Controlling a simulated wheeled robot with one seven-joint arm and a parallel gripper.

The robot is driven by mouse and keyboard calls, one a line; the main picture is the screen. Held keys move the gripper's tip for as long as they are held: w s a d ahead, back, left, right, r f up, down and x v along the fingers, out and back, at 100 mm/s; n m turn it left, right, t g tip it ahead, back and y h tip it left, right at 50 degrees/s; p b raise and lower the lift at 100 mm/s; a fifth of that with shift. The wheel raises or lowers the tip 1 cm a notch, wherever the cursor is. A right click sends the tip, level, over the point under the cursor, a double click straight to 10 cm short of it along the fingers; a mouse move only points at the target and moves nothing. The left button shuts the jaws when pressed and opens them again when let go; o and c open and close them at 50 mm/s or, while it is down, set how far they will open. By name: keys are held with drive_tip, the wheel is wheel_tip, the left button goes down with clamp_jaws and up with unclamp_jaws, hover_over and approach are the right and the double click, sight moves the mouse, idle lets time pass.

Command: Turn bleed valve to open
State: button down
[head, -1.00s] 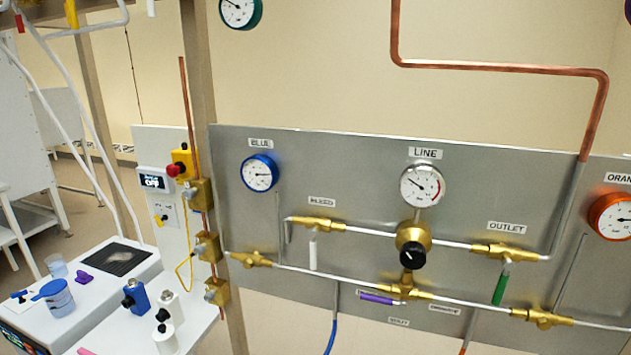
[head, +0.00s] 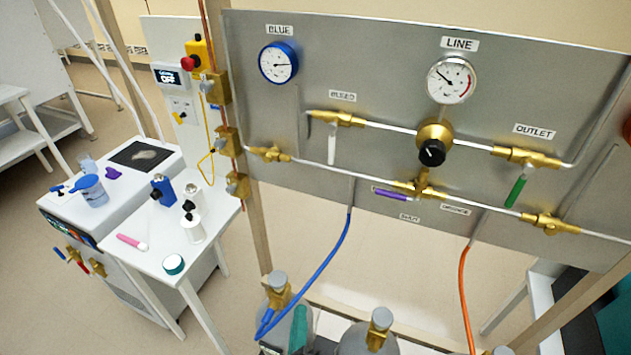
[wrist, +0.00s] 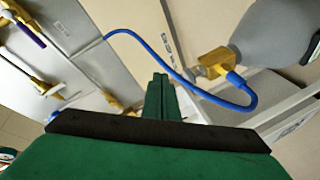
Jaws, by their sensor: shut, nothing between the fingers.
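In the head view the bleed valve (head: 337,118) is a brass valve under the BLEED label on the grey panel. Its white lever handle (head: 332,148) hangs straight down, across the pipe. A brass valve with a pale handle (wrist: 44,88) is at the left there, probably the bleed valve.
A purple handle (head: 391,194) and a green handle (head: 516,191) are on the same panel. A black regulator knob (head: 431,153) sits between. A blue hose (head: 340,245) runs down to a gas cylinder (head: 378,335). A white side table (head: 165,245) stands left.

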sight(332, 144)
drive_tip(key=w+a+r+n+h, duration=0.15)
drive_tip(key=w+r, duration=0.25)
drive_tip(key=r, duration=0.6)
drive_tip(key=w+a+r+h, duration=0.2)
drive_tip(key=w+r+h, duration=0.15)
drive_tip(key=r, duration=0.65)
drive_tip(key=w+a+r+n+h, duration=0.15)
drive_tip(key=w+r, duration=0.35)
drive_tip(key=r, duration=0.5)
drive_tip(key=w+d, duration=0.7)
drive_tip(key=w, duration=0.1)
drive_tip(key=shift+w+d+m+t, duration=0.15)
drive_tip(key=shift+w+m+t, duration=0.1)
drive_tip(key=shift+m+t, duration=0.05)
drive_tip(key=shift+h, duration=0.25)
